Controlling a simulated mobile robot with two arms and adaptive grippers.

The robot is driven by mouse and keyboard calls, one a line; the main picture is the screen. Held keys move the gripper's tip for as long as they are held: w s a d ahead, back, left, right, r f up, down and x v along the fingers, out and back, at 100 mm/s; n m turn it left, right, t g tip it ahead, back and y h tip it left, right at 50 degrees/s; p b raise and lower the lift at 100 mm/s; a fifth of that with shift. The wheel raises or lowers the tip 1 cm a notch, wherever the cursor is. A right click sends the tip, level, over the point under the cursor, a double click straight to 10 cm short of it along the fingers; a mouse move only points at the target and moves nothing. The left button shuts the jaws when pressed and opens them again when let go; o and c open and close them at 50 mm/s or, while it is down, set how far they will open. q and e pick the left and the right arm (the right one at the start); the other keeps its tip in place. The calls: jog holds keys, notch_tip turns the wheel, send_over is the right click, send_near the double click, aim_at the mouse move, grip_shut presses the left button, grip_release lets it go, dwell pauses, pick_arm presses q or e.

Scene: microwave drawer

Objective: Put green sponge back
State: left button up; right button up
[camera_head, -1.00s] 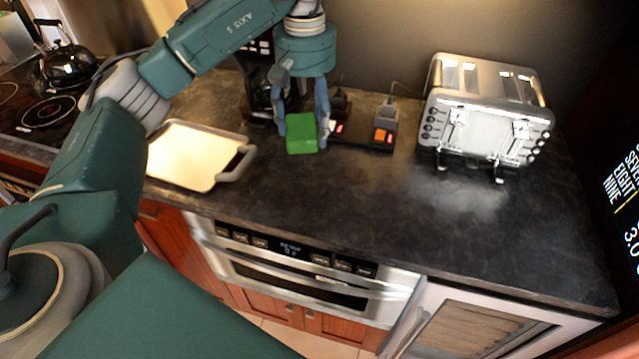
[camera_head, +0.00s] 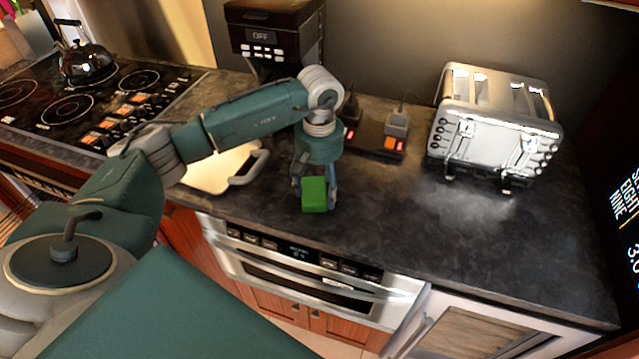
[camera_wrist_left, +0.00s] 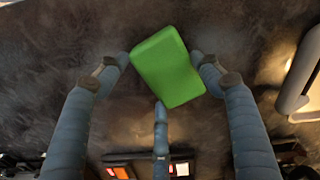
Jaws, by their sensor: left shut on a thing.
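The green sponge (camera_head: 314,195) is a small block at the fingertips of my left gripper (camera_head: 316,190), over the dark counter near its front edge. In the left wrist view the sponge (camera_wrist_left: 168,66) sits between the fingers of my left gripper (camera_wrist_left: 161,72), turned at a slant. The gripper is shut on it. The head view does not clearly show the gap between the sponge and the counter. My right gripper is not in view.
A tray (camera_head: 205,172) lies left of the gripper, partly behind my arm. A power strip (camera_head: 375,140) and a toaster (camera_head: 497,120) stand to the right. A coffee machine (camera_head: 272,35) is behind, a kettle (camera_head: 85,60) far left. The counter (camera_head: 440,230) at front right is clear.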

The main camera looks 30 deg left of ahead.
aim_at(320, 190)
pick_arm(q)
jog(key=shift+f+b, duration=0.2)
jog(key=shift+b, duration=0.1)
jog(key=o, duration=1.7)
jog(key=shift+r, duration=0.1)
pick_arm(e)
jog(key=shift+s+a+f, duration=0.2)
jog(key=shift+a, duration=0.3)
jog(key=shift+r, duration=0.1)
pick_arm(q)
jog(key=shift+r+p, duration=0.3)
jog(key=shift+p, duration=0.05)
notch_tip(320, 190, up, 12)
jog(key=b, duration=0.4)
jog(key=shift+f, duration=0.15)
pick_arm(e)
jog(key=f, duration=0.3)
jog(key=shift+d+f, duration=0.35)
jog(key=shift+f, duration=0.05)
